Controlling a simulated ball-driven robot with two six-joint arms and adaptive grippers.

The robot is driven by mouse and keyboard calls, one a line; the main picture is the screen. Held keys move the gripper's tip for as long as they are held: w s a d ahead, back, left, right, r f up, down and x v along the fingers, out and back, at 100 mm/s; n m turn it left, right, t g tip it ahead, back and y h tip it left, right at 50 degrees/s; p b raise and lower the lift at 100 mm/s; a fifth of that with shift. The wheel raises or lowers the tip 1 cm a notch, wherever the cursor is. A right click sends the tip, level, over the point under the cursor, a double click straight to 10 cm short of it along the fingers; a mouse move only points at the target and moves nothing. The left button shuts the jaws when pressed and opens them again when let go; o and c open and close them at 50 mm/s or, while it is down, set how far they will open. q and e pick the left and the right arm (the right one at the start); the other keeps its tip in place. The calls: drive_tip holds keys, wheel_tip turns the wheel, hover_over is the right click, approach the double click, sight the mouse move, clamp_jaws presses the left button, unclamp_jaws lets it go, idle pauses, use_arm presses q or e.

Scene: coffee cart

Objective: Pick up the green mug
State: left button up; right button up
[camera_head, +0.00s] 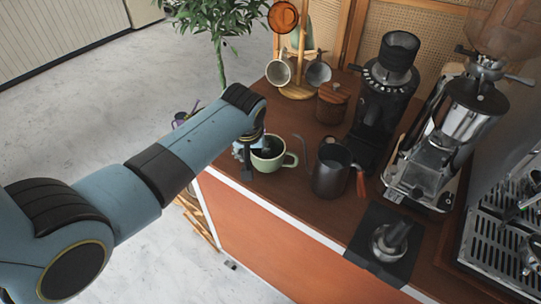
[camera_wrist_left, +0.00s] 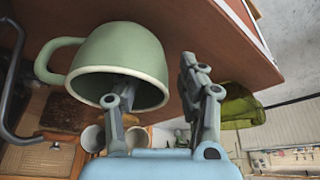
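The pale green mug (camera_head: 270,165) stands upright near the left edge of the brown cart top, its handle pointing right in the head view. My left gripper (camera_head: 248,162) is at the mug's left side and partly hides it. In the left wrist view the mug (camera_wrist_left: 122,52) appears upside down with its opening toward the camera. There my left gripper (camera_wrist_left: 158,80) is open: one finger reaches into the mug's mouth and the other is outside its wall. A gap shows between the outer finger and the wall. My right gripper is not in view.
A grey gooseneck kettle (camera_head: 331,172) stands close to the right of the mug. Behind are a mug tree (camera_head: 297,88) with several cups and a wooden canister (camera_head: 332,103). Grinders (camera_head: 380,95) and a tamper (camera_head: 391,240) on a black mat (camera_head: 366,250) are farther right.

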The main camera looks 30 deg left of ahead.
use_arm(q)
clamp_jaws()
idle(0.3)
drive_tip(key=shift+w+r, duration=0.1)
drive_tip(key=shift+r, duration=0.1)
